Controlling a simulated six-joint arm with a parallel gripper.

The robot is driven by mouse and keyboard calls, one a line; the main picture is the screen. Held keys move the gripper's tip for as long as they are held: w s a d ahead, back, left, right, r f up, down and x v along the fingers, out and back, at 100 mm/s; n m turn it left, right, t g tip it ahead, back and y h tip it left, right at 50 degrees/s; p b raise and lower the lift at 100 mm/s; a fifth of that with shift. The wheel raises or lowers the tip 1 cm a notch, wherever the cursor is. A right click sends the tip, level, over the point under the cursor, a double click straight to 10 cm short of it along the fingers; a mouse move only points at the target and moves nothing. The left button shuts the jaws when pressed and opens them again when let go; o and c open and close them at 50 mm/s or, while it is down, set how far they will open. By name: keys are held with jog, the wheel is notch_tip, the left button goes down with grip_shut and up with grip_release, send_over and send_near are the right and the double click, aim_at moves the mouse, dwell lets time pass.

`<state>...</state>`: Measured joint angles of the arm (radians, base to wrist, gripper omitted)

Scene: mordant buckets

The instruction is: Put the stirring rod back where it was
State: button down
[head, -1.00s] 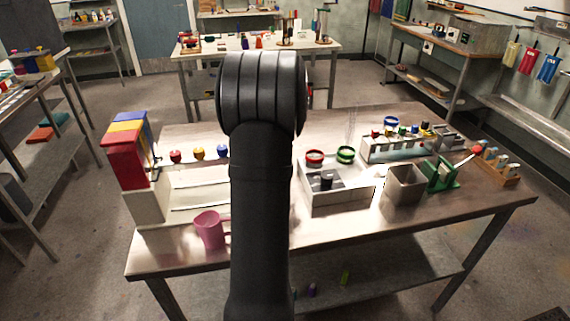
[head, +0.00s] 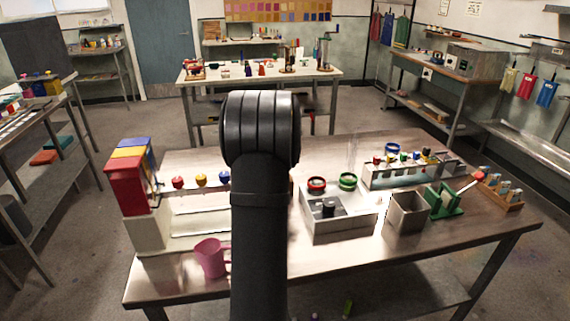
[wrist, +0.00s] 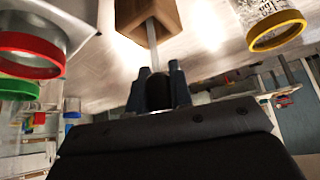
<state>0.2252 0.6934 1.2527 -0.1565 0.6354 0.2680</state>
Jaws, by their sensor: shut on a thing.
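In the wrist view my gripper (wrist: 160,82) is shut on the dark end of the stirring rod (wrist: 153,42). The rod's pale grey shaft runs from between the fingers to a brown wooden block (wrist: 125,12). The shaft overlaps the block's opening; I cannot tell how deep its far end sits, or whether it touches. In the head view my own arm hides the gripper, the rod and the block.
In the wrist view a yellow-rimmed glass jar (wrist: 276,30) stands on one side of the block, red-rimmed (wrist: 30,55) and green-rimmed (wrist: 18,88) jars on the other. In the head view a pink mug (head: 210,258) and grey bin (head: 408,211) stand on the table.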

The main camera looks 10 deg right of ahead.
jog(key=shift+f, duration=0.1)
jog(key=c, duration=1.3)
grip_release()
jog(key=shift+s+r, duration=0.15)
jog(key=shift+r, duration=0.25)
jog(key=v, duration=1.1)
jog(key=shift+s+r, duration=0.15)
jog(key=x, duration=1.2)
jog(key=shift+a+r, duration=0.1)
jog(key=shift+r, duration=1.15)
jog(key=shift+f, duration=0.1)
